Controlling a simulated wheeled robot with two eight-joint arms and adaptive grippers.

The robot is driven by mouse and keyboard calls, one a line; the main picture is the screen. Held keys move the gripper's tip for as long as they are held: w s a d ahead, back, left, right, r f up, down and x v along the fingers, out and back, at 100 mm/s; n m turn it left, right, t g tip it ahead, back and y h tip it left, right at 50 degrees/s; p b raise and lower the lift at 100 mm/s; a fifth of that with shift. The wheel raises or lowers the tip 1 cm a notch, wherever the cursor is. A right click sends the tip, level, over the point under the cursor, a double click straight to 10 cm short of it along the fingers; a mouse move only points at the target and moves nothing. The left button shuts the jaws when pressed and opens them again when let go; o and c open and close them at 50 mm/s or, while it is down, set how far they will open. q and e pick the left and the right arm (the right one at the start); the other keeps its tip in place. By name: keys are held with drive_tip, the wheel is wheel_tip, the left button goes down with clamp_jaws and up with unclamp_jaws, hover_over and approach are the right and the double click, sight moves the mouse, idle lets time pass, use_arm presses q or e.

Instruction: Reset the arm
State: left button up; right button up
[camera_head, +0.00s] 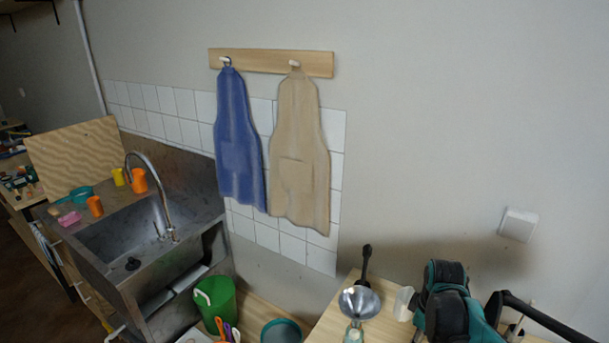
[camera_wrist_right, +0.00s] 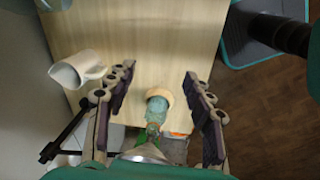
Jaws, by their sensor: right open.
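My right gripper (camera_wrist_right: 158,103) is open in the right wrist view, with its two dark padded fingers wide apart. A pale teal bottle-like thing with a wooden-coloured rounded end (camera_wrist_right: 160,95) shows in the gap between the fingers, and I see no finger touching it. My left gripper is not in view.
The wooden table (camera_wrist_right: 150,35) also holds a white jug (camera_wrist_right: 78,70), left of the fingers. A sink (camera_head: 130,228), a green bucket (camera_head: 215,300) and hanging blue (camera_head: 238,150) and tan aprons (camera_head: 298,150) are further left.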

drive_tip(key=s+a+f+m+t+b, duration=0.2)
drive_tip(key=s+a+m+t+b, duration=0.3)
drive_tip(key=s, duration=0.8)
drive_tip(key=a+m+b, duration=0.3)
drive_tip(key=a+m, duration=0.2)
drive_tip(key=shift+a+f+t, duration=0.3)
drive_tip(key=shift+t, duration=0.1)
drive_tip(key=shift+s, duration=0.1)
